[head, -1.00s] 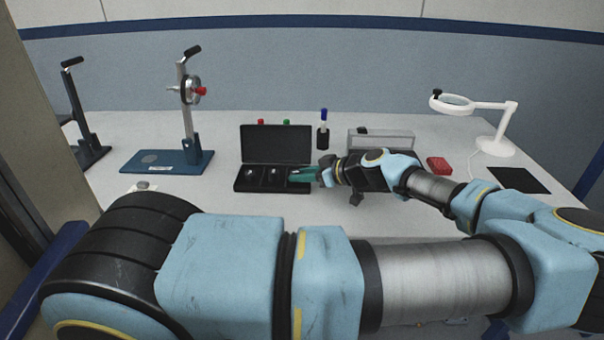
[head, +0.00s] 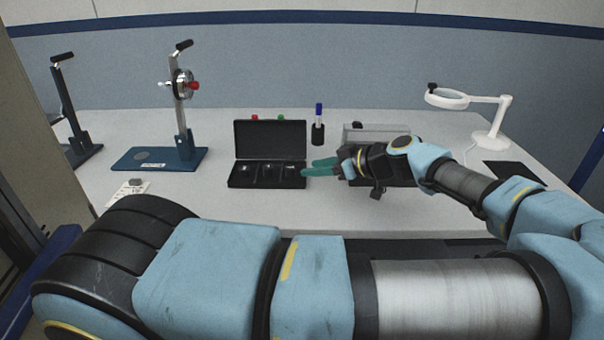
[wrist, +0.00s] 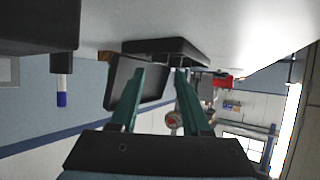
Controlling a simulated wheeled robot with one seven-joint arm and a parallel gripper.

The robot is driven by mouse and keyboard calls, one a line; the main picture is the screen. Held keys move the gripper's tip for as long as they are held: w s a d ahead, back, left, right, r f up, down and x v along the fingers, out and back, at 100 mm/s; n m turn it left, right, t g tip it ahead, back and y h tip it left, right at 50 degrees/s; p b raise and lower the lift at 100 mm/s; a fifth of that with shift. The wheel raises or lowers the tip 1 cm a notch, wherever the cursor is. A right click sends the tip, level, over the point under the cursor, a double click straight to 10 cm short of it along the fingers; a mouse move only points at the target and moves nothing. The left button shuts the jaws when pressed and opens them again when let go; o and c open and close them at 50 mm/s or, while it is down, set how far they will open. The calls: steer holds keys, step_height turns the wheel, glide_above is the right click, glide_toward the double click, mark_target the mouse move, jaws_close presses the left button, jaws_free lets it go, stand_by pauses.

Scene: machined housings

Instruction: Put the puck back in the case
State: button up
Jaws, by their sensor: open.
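The black case (head: 240,181) stands open on the table, its lid (head: 270,139) raised at the back. Small shiny pieces sit in its compartments; the one in the right compartment (head: 291,168) may be the puck, but it is too small to be sure. My gripper (head: 312,167) has green fingers, open and empty, just right of the case and pointing left at it. In the wrist view the case lid (wrist: 122,82) shows beyond the parted fingers (wrist: 160,72); the inside of the compartments is hidden there.
A marker in a black holder (head: 318,134) stands behind my gripper, and a grey box (head: 375,132) is behind my wrist. A blue-based stand (head: 160,158) is left of the case. A magnifier lamp (head: 492,138) stands at the right. The table in front of the case is clear.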

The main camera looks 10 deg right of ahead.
steer(key=b+v, duration=0.1)
steer(key=v, duration=0.3)
steer(key=shift+s+d, duration=0.15)
steer(key=shift+s+d+r, duration=0.3)
steer(key=shift+s, duration=0.05)
steer(key=shift+r, duration=0.1)
